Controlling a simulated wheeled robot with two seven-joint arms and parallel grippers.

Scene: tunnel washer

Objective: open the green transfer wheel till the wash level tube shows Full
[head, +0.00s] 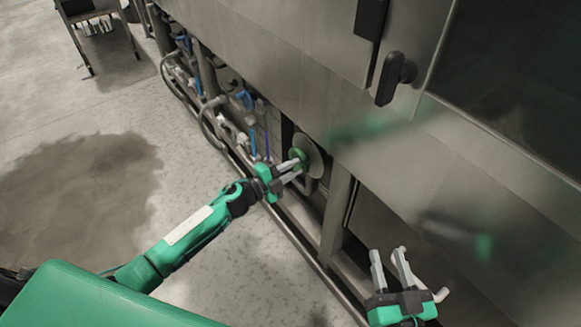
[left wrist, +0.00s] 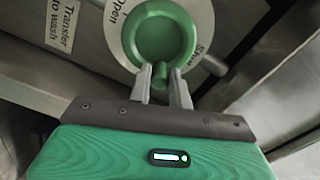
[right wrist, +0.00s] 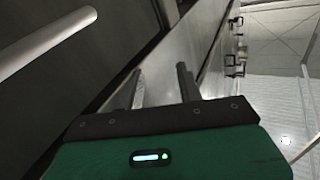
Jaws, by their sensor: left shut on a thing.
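The green transfer wheel (head: 298,155) sits low on the machine's side, in front of a round pale plate. In the left wrist view the wheel (left wrist: 160,35) is a green ring with a small knob at its lower edge. The plate (left wrist: 205,20) reads "Open" on the left and "Shut" on the right. A label (left wrist: 62,25) beside it says "Transfer to wash". My left gripper (head: 291,172) is shut on the wheel's knob. My right gripper (head: 388,252) is open and empty beside the machine. I cannot make out the wash level tube in any view.
The machine's steel side (head: 270,45) runs diagonally, with a black handle (head: 394,77) above. Hoses and blue-handled valves (head: 244,98) line its lower edge, left of the wheel. A dark wet patch (head: 80,185) marks the open floor. A metal stand (head: 100,12) is at the top left.

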